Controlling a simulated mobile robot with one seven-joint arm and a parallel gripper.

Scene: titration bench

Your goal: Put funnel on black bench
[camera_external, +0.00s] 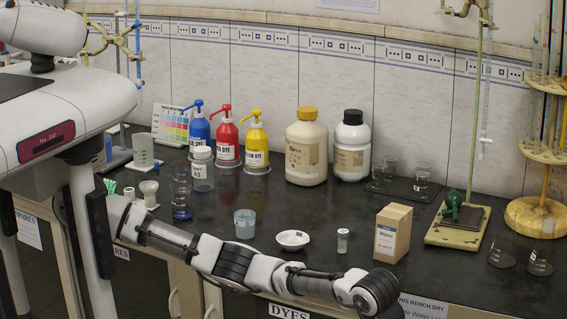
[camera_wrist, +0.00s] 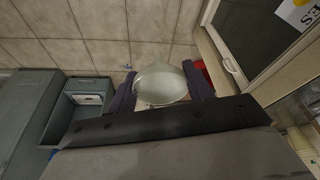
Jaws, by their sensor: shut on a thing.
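The funnel (camera_wrist: 160,84) is pale, translucent and greenish-white. In the wrist view it sits between the two dark fingers of my gripper (camera_wrist: 160,74), which is shut on it. Its wide rounded part shows; the rest is hard to make out. Tiled wall or floor, cabinets and a drawer show around it, with no bench top beneath it. The black bench (camera_external: 300,208) runs across the external view. There my arm reaches along the bench's front edge to the lower right; the gripper and funnel are hidden or outside that frame.
Near the front edge stand a beaker (camera_external: 244,223), a white dish (camera_external: 293,240), a small vial (camera_external: 342,240) and a wipes box (camera_external: 393,232). Dye bottles (camera_external: 228,138) and two large jars (camera_external: 306,147) stand behind. Bare bench lies between these rows.

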